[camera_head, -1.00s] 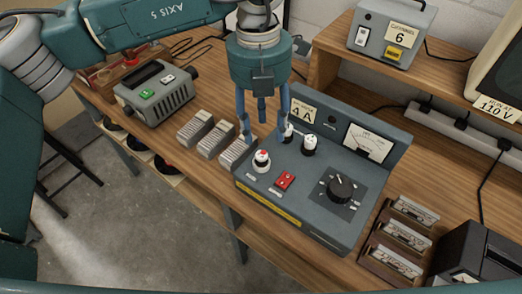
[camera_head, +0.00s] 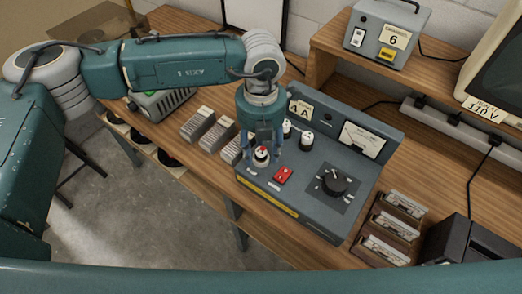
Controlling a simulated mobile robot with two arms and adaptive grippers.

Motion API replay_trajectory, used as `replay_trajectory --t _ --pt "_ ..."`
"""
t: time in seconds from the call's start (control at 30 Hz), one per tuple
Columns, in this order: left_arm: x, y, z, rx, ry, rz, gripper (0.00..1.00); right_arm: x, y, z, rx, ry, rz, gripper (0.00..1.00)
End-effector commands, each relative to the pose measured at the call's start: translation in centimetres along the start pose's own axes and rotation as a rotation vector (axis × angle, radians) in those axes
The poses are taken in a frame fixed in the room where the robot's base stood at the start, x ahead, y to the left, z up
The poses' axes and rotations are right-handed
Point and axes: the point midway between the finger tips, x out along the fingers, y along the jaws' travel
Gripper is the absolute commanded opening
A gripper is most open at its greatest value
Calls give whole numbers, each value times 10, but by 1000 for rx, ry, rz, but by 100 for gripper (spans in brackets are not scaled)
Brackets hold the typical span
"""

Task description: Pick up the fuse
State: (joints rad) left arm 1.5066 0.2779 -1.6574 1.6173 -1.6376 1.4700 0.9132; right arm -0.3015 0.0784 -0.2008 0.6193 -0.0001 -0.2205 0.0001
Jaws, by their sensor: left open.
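A grey-blue test console (camera_head: 310,215) with a yellow strip stands on the wooden bench. Small white cylindrical fittings stick up from its top: one with a red top (camera_head: 262,153) at the left, a white one with a black base (camera_head: 306,140), and another (camera_head: 287,128) behind. I take the red-topped fitting for the fuse, but cannot be sure. My left gripper (camera_head: 263,150) points down with its blue fingers open on either side of this fitting. Contact between fingers and fitting cannot be told. The gripper partly hides the "4 A" card (camera_head: 299,107). My right gripper is not in view.
A red switch (camera_head: 283,174) and a black dial (camera_head: 334,181) sit close by on the console. Ribbed grey blocks (camera_head: 198,123) stand to its left, small brown racks (camera_head: 403,205) to its right. A meter (camera_head: 362,140) rises at the back.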

Motion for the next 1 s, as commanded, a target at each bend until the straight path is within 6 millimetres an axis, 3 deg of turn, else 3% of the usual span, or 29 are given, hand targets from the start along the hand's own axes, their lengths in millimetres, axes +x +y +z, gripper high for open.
replay_trajectory --t 0.17,0.3,0.4,0.77,1.0 --pt "0 0 0 0 0 0 43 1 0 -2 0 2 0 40" --pt "0 0 0 1 0 0 15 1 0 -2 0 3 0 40" --pt "0 0 0 1 0 0 0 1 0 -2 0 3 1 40" --pt "-1 0 0 1 -1 0 0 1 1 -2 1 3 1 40" --pt "-18 0 1 0 -4 -1 0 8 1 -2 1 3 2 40"
